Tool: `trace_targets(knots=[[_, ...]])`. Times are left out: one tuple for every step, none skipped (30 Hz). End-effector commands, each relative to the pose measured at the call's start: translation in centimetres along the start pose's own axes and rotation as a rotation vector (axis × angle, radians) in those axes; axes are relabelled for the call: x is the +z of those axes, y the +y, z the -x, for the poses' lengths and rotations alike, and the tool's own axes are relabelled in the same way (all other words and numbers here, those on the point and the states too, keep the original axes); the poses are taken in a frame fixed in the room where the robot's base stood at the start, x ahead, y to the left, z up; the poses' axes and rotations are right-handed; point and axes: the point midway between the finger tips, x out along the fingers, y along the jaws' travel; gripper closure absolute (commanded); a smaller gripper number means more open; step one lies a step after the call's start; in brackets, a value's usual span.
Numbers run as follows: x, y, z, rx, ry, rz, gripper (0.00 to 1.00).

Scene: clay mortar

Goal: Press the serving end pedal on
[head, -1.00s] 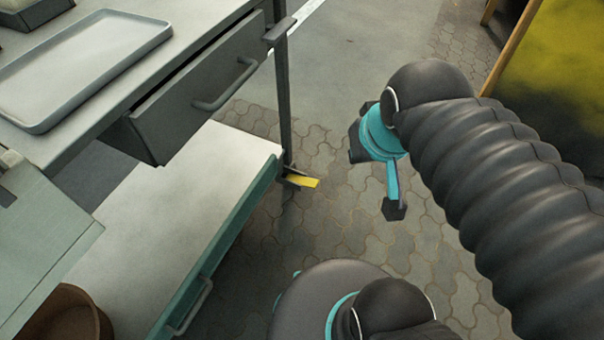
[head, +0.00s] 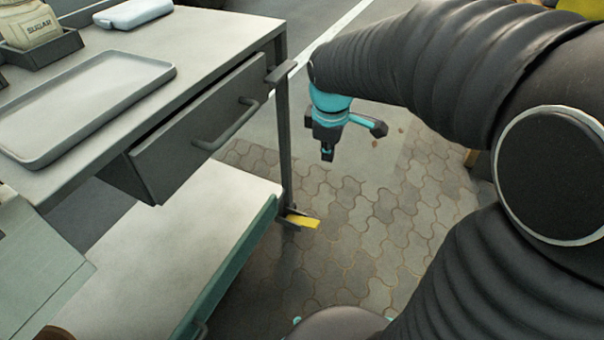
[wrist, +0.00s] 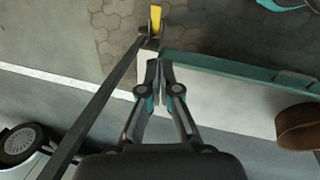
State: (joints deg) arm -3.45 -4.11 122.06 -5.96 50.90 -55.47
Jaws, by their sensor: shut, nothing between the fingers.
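The yellow pedal (head: 303,221) sticks out at the foot of the cart's (head: 225,45) leg, just above the paving. In the wrist view the pedal (wrist: 155,20) shows at the top, beyond my fingertips. My gripper (head: 327,155) hangs in the air above and slightly right of the pedal in the head view, pointing down and apart from it. In the wrist view my gripper's fingers (wrist: 158,66) are together with nothing between them. Whether the pedal is tilted up or down is hard to tell.
The cart carries a grey tray (head: 85,100) and a sugar bag (head: 30,22). A thin leg (head: 284,130) stands close to my gripper. The paving (head: 370,230) right of the pedal is clear.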

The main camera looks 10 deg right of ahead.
Motion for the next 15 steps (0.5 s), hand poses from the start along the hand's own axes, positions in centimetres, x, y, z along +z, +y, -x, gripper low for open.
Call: trace_targets(knots=[[-0.8, 0.9, -1.9, -0.023, -0.018, 0.083, 1.00], [-1.2, 1.4, -2.8, -0.034, -0.026, 0.134, 1.00], [-1.8, 2.0, -4.0, -0.049, -0.037, 0.205, 1.00], [-2.1, 2.4, -5.0, -0.061, -0.044, 0.257, 1.00], [-2.5, 2.8, -6.0, -0.073, -0.051, 0.310, 1.00], [-3.1, 3.4, -7.3, -0.089, -0.058, 0.379, 1.00], [-3.4, 3.7, -8.3, -0.102, -0.064, 0.431, 1.00], [-3.8, 4.1, -9.4, -0.115, -0.068, 0.483, 1.00], [-4.3, 4.5, -10.9, -0.133, -0.074, 0.553, 1.00], [-4.6, 4.8, -12.0, -0.146, -0.078, 0.603, 1.00], [-4.9, 5.0, -13.0, -0.159, -0.081, 0.652, 1.00], [-5.3, 5.3, -14.4, -0.177, -0.084, 0.715, 1.00], [-5.6, 5.5, -15.4, -0.189, -0.085, 0.760, 1.00], [-5.8, 5.6, -16.4, -0.202, -0.086, 0.804, 1.00], [-6.2, 5.8, -17.8, -0.218, -0.087, 0.861, 1.00]])
